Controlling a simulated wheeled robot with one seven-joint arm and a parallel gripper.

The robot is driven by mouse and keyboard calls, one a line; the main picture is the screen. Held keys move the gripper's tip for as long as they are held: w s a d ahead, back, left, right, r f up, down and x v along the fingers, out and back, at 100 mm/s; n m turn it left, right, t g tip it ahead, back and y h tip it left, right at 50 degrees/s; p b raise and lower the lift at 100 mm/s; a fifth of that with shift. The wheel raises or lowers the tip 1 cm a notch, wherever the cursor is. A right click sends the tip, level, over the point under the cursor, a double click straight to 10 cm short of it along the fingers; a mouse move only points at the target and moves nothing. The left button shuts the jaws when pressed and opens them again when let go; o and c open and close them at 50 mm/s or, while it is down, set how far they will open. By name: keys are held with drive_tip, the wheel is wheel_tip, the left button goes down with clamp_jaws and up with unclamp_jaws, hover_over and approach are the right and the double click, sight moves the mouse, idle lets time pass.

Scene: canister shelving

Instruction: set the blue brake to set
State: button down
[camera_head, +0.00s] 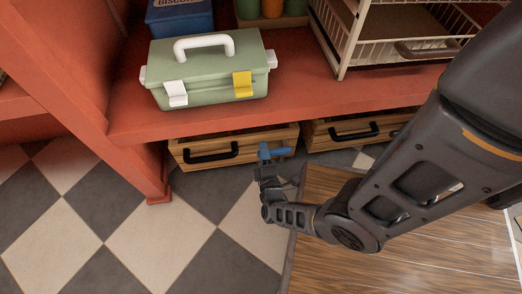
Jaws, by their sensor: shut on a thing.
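The blue brake (274,152) is a small blue piece low down, in front of the wooden drawers and near the back left corner of a wood-topped surface. My gripper (268,165) is right at it, just below it in the picture, and is shut on it. The fingers are small and dark here, and they hide the lower part of the brake. I cannot tell from this view which position the brake is in.
A red shelf (330,105) holds a green toolbox (210,72), a blue biscuit tin (180,17) and a white wire rack (345,45). Wooden drawers with black handles (210,153) sit beneath. The wood-topped surface (425,262) fills the lower right. Checkered floor (150,235) is clear at left.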

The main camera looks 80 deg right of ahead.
drive_tip(key=shift+f, duration=0.2)
idle(0.3)
drive_tip(key=c, duration=0.8)
unclamp_jaws()
drive_tip(key=shift+c, duration=0.2)
drive_tip(key=v, duration=0.7)
drive_tip(key=shift+s+a, duration=0.15)
drive_tip(key=shift+a, duration=0.2)
